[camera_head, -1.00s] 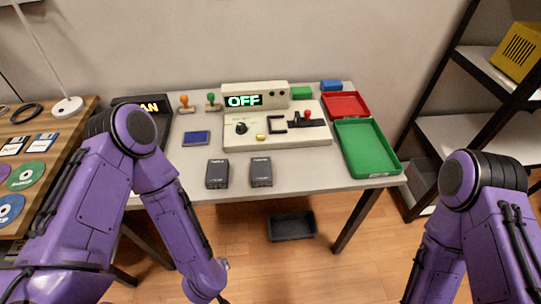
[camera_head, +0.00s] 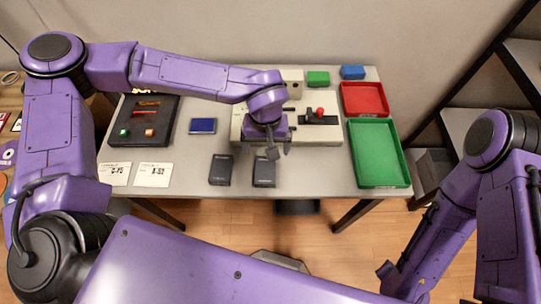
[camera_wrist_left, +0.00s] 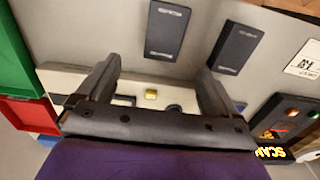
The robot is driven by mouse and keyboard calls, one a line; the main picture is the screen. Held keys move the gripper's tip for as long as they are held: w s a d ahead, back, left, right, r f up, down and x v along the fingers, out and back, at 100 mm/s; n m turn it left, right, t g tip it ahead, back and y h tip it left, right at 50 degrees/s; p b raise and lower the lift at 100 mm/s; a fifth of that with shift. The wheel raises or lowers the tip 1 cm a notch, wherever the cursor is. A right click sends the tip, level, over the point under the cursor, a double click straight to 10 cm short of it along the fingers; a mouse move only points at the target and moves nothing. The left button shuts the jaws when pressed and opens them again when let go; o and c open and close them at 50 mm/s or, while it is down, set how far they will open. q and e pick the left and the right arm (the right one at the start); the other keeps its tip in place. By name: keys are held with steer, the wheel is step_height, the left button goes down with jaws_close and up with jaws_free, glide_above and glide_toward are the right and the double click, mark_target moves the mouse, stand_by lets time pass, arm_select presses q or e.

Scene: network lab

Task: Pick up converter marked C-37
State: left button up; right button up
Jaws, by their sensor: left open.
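Two dark, box-shaped converters stand side by side near the table's front edge, a left one (camera_head: 220,169) and a right one (camera_head: 264,172). The wrist view shows the right one (camera_wrist_left: 168,28) and the left one (camera_wrist_left: 235,47); their markings are too small to read. My left gripper (camera_head: 273,149) is open and empty above the table, by the back end of the right converter. In the wrist view the fingers (camera_wrist_left: 158,69) are spread and the converters lie beyond them.
A pale console (camera_head: 333,133) with a red knob lies behind the converters, partly under my left arm. Green (camera_head: 404,180) and red (camera_head: 386,102) trays stand to the right. A black scan station (camera_head: 168,135), a blue pad (camera_head: 203,126) and two white cards (camera_head: 153,175) are left.

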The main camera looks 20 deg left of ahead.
mark_target(265, 169)
arm_select(q)
steer(key=f, duration=0.3)
steer(key=s+f+p, duration=0.1)
steer(key=f, duration=0.2)
steer(key=f+p, duration=0.1)
steer(key=f, duration=0.2)
steer(key=shift+s, duration=0.3)
steer(key=shift+s+a+f, duration=0.1)
steer(key=shift+f, duration=0.1)
steer(key=c, duration=1.3)
steer(key=shift+r, duration=0.1)
